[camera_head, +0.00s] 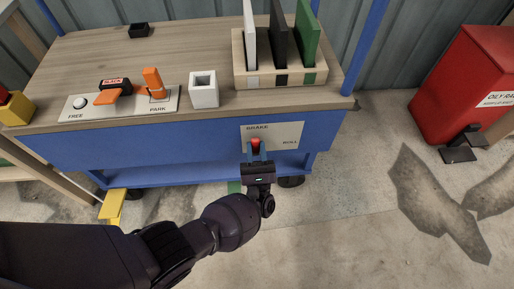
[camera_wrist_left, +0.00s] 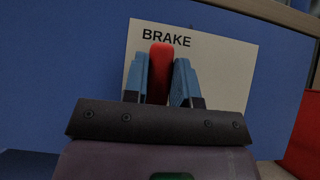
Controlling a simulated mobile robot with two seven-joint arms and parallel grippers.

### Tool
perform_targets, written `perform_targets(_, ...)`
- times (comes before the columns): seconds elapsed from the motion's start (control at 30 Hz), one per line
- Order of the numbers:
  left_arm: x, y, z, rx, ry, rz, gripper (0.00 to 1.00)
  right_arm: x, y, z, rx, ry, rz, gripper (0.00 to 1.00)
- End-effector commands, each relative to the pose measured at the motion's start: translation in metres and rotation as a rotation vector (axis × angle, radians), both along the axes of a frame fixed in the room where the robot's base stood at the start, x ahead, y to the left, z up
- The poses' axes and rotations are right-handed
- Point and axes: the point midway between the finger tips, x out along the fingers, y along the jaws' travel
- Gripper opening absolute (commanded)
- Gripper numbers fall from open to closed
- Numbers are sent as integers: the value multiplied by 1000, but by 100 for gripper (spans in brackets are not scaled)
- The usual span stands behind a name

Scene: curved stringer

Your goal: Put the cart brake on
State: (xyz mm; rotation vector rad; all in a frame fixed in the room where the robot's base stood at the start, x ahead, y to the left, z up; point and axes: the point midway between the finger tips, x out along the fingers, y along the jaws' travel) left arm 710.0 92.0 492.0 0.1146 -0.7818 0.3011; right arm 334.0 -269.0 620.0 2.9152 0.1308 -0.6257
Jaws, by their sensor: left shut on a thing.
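The blue-sided cart (camera_head: 170,150) has a wooden top. On its front a pale plate (camera_head: 287,133) carries the words BRAKE on the left and ROLL on the right. A red brake handle (camera_head: 255,142) stands under the word BRAKE. My left gripper (camera_head: 258,154) is shut on this handle, and its blue fingers lie on both sides of it. In the left wrist view the red handle (camera_wrist_left: 160,72) stands upright between the fingers, just below the word BRAKE (camera_wrist_left: 166,38). The base of the handle is hidden by the gripper. My right gripper is not in view.
On the cart top are a FREE/PARK panel (camera_head: 125,103) with orange levers, a white square cup (camera_head: 204,89), a wooden rack (camera_head: 280,75) with upright boards and a small black box (camera_head: 139,30).

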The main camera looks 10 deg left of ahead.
Motion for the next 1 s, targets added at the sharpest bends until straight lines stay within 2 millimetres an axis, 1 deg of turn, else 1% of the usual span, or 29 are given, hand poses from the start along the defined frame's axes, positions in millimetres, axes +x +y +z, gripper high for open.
perform_targets(0.37, 0, 1, -1, -8, 3, 1, 0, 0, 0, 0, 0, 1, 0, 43)
perform_targets(0.4, 0, 1, -1, -8, 3, 1, 27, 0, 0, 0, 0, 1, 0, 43)
perform_targets(0.57, 0, 1, -1, -7, 2, 1, 51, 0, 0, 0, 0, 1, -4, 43)
perform_targets(0.87, 0, 0, 1, -6, -1, 1, 51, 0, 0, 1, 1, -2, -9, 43)
perform_targets(1.0, 1, 0, 14, -7, -5, 0, 51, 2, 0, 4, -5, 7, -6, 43)
